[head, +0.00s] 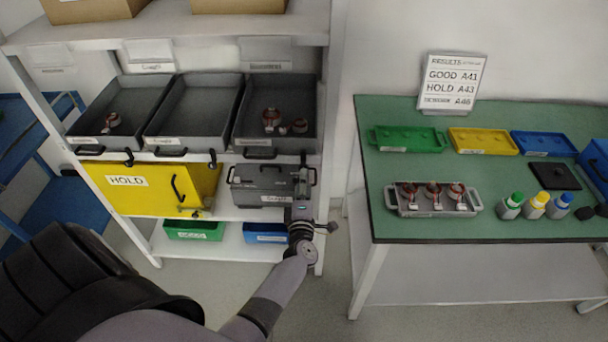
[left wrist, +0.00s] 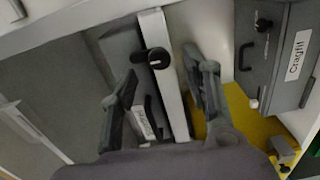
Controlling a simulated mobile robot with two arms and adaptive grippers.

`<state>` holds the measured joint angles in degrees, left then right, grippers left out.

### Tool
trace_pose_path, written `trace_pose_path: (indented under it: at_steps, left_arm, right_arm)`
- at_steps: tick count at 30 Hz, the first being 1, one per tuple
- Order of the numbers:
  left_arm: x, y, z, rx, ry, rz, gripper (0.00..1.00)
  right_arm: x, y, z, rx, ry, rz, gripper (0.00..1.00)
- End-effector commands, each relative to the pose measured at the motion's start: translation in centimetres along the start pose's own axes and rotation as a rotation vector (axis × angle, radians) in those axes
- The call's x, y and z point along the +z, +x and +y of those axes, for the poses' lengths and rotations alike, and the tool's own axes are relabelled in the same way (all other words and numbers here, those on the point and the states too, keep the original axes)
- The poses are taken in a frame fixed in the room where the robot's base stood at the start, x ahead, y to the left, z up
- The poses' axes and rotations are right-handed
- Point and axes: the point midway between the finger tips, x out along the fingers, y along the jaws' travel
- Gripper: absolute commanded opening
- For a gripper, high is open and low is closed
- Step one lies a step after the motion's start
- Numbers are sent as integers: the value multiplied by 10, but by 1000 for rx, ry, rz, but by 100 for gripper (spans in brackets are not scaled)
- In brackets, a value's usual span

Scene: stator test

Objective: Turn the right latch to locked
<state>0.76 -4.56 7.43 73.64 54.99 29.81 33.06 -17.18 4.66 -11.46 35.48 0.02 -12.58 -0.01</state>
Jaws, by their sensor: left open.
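A black turn latch (left wrist: 158,60) sits on the white shelf edge (left wrist: 172,105) in the left wrist view. My left gripper (left wrist: 163,92) is open, with one finger on each side of the shelf edge and the latch seen between them. I cannot tell whether the fingers touch it. In the head view the left gripper (head: 303,180) is at the right end of the shelf, in front of the grey box (head: 245,190). Two more black latches show along the shelf edge, a left one (head: 128,157) and a middle one (head: 212,158).
Grey trays (head: 190,105) stand above the shelf edge, and a yellow HOLD panel (head: 140,200) is left of the grey box. A white shelf post (head: 330,120) is close on the right. A green-topped table (head: 400,230) stands farther right, beyond a floor gap.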

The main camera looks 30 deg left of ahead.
Motion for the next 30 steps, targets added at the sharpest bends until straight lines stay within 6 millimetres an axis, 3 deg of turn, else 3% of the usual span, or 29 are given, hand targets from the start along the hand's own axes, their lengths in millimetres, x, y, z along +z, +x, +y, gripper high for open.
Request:
trace_pose_path:
  at_steps: [6,12,30]
  left_arm:
    - [0,-48,-1,-3,0,-1,44]
    - [0,-72,0,-1,1,0,44]
    - [0,-76,0,1,1,-1,44]
  right_arm:
    - [0,0,-1,-1,0,0,0]
    - [0,0,-1,-1,0,0,0]
    - [0,0,-1,-1,0,0,0]
